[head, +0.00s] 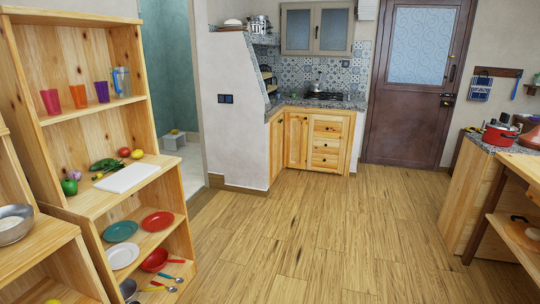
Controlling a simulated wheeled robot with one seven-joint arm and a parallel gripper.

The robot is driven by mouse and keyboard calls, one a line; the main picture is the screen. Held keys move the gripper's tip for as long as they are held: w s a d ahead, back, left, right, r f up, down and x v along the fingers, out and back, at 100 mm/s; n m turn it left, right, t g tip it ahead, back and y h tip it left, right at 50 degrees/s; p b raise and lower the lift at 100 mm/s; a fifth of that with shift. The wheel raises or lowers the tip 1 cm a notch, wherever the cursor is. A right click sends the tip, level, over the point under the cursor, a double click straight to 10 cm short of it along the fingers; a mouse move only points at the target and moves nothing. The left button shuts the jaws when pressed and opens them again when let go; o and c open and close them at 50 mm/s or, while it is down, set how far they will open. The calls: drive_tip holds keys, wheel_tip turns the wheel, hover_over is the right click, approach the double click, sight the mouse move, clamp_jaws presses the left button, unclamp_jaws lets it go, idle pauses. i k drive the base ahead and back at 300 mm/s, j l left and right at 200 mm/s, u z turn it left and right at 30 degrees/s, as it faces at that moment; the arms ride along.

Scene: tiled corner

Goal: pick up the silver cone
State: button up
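I cannot make out a clear silver cone in the head view. A small silvery object (316,84) stands on the far corner counter by the tiled wall; it is too small to tell whether it is a cone or a kettle. My gripper and arm are not in view.
A wooden shelf unit (70,130) with cups, vegetables, a white board (127,178) and plates stands at the left. Low wooden cabinets (325,142) fill the far corner, beside a brown door (417,85). A counter with a red pot (499,135) stands right. The wooden floor (300,230) between is clear.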

sight(250, 29)
drive_tip(key=i, duration=3.85)
drive_tip(key=l+z, duration=0.05)
drive_tip(key=l, duration=0.05)
